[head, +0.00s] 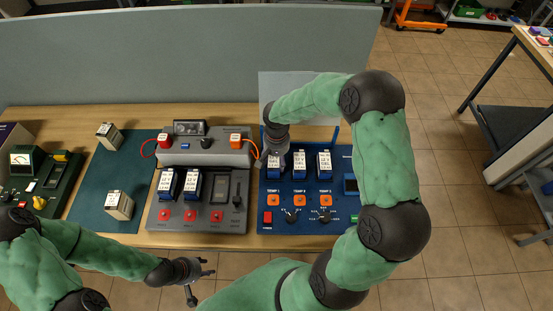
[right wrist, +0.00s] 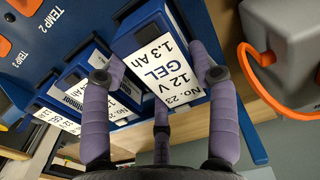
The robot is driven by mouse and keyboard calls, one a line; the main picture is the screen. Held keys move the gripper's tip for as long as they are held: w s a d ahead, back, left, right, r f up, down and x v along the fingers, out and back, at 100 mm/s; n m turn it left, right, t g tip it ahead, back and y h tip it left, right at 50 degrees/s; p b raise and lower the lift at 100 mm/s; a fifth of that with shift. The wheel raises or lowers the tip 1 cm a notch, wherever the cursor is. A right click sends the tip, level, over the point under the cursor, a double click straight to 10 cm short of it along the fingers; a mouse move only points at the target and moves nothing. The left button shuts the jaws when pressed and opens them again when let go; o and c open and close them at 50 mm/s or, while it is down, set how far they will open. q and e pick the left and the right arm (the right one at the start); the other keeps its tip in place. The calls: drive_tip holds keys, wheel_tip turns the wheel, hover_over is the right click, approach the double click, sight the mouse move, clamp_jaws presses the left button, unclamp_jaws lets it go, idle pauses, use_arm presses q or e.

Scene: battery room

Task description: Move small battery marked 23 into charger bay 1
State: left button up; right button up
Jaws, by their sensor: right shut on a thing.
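The small battery marked 23 is blue with a white label reading No. 23, 12 V GEL 1.3 Ah, in the right wrist view (right wrist: 160,62). My right gripper (right wrist: 165,75) is shut on it, a finger on each side. In the head view the battery (head: 273,163) is at the leftmost place of the blue unit (head: 263,200), above the TEMP 1 label. It looks nearer the wrist camera than its neighbours; whether it is seated is hidden. My left gripper (head: 200,280) is open and empty at the table's front edge.
Two similar batteries (head: 300,164) (head: 324,163) stand beside it in the blue unit. A grey unit (head: 155,215) to the left holds two blue batteries. An orange cable (right wrist: 285,100) runs close by. Two pale blocks (head: 119,205) (head: 109,136) sit on a green mat (head: 90,190).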

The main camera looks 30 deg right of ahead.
sight(277, 159)
drive_tip(key=shift+f+b, duration=0.5)
drive_tip(key=shift+f, duration=0.1)
idle(0.5)
drive_tip(key=o, duration=1.4)
drive_tip(key=shift+r+p, duration=3.45)
drive_tip(key=shift+r, duration=2.1)
